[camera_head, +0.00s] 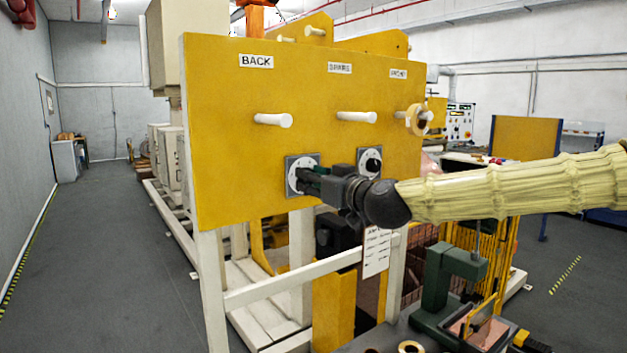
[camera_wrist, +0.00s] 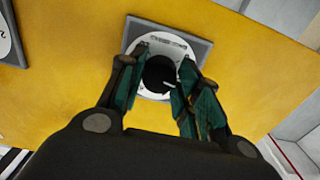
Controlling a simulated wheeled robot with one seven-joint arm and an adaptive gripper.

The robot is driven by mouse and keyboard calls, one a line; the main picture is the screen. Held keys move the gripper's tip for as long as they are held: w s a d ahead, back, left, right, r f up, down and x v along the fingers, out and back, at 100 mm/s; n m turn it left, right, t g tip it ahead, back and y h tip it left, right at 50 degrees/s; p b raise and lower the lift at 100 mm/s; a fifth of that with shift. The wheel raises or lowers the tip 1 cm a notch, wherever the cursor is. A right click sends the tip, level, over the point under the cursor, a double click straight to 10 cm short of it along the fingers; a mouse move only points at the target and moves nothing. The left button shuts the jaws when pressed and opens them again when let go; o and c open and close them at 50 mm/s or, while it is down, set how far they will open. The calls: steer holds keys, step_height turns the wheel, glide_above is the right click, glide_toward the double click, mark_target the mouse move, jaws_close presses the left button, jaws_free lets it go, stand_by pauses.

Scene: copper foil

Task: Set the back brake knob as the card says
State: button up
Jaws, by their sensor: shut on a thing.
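The yellow panel (camera_head: 215,150) carries a "BACK" label (camera_head: 256,61) at its upper left. Below that label is the back brake knob's dial plate (camera_head: 291,175), a white disc on a grey square. My gripper (camera_head: 310,182) reaches it from the right. In the wrist view, its green-padded fingers (camera_wrist: 162,82) are on both sides of the black knob (camera_wrist: 158,74) and shut on it. The white dial (camera_wrist: 172,43) shows around the knob, with a light mark on the knob. The dial's numbers are too small to read. A white card (camera_head: 377,251) hangs below the panel; its writing is not legible.
A second dial (camera_head: 372,162) sits just right of my gripper, behind it. White pegs (camera_head: 273,120) stick out above the dials, and a roll (camera_head: 415,119) hangs on the right one. A green press (camera_head: 440,280) stands low at the right. Open floor (camera_head: 90,260) lies left.

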steer(key=shift+f+m+b, duration=0.1)
steer(key=shift+m+b, duration=0.2)
steer(key=shift+b, duration=0.25)
steer(key=shift+m+b, duration=6)
steer(key=shift+m, duration=1.6)
steer(key=o, duration=1)
steer(key=shift+o, duration=0.2)
steer(key=shift+s, duration=0.1)
